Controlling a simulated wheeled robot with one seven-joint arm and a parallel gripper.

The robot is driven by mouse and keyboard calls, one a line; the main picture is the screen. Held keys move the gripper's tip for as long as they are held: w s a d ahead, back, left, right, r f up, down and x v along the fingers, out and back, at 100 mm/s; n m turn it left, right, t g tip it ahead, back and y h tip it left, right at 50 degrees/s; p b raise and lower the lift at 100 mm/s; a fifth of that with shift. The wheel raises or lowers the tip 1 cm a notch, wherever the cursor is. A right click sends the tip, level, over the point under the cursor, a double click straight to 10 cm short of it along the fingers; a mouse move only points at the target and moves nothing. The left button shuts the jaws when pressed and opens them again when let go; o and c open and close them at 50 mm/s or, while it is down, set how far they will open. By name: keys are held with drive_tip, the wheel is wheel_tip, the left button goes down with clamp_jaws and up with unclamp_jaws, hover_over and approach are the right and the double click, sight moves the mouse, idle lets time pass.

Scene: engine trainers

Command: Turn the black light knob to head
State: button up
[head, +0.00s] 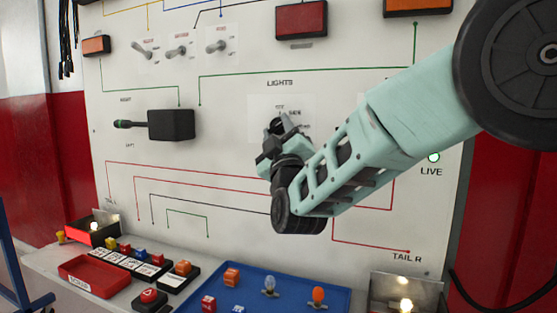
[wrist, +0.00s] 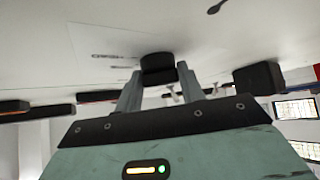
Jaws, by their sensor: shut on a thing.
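The black light knob (wrist: 158,66) is on the white panel, under the LIGHTS label, and sits between my two fingertips in the wrist view. In the head view the knob (head: 276,125) is mostly hidden by my gripper (head: 280,133). My gripper (wrist: 158,80) is shut on the knob, with one finger on each side. Small position marks show above the knob, but the head mark and the knob's pointer cannot be made out.
A black box with a green-tipped lever (head: 171,125) sticks out left of the knob. Toggle switches (head: 178,48) are above it. On the ledge below are a red tray (head: 88,276), a blue tray (head: 330,295) and a lit lamp box (head: 405,290).

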drive_tip(key=m+t+h+b, duration=0.1)
drive_tip(key=m+h+b, duration=0.1)
drive_tip(key=m, duration=0.1)
drive_tip(key=m+h+b, duration=0.2)
drive_tip(key=f+m+t+h+b, duration=0.1)
drive_tip(key=m+h+b, duration=0.1)
drive_tip(key=m+h, duration=0.1)
drive_tip(key=shift+w+a+m+t, duration=0.1)
drive_tip(key=shift+a+m+t, duration=0.1)
drive_tip(key=shift+m+t, duration=0.1)
drive_tip(key=shift+a+r+m+g+h+b, duration=0.1)
drive_tip(key=shift+m+g+h+b, duration=0.35)
drive_tip(key=shift+m+h, duration=1.3)
drive_tip(key=shift+r+m+g+h+b, duration=0.1)
drive_tip(key=shift+m+h+b, duration=0.65)
drive_tip(key=shift+m+h, duration=1)
drive_tip(key=shift+r+m+h, duration=0.1)
drive_tip(key=shift+m+h, duration=0.3)
drive_tip(key=shift+m, duration=0.1)
drive_tip(key=o, duration=1)
drive_tip(key=v, duration=1.7)
drive_tip(key=shift+s+a, duration=0.15)
drive_tip(key=shift+s, duration=0.1)
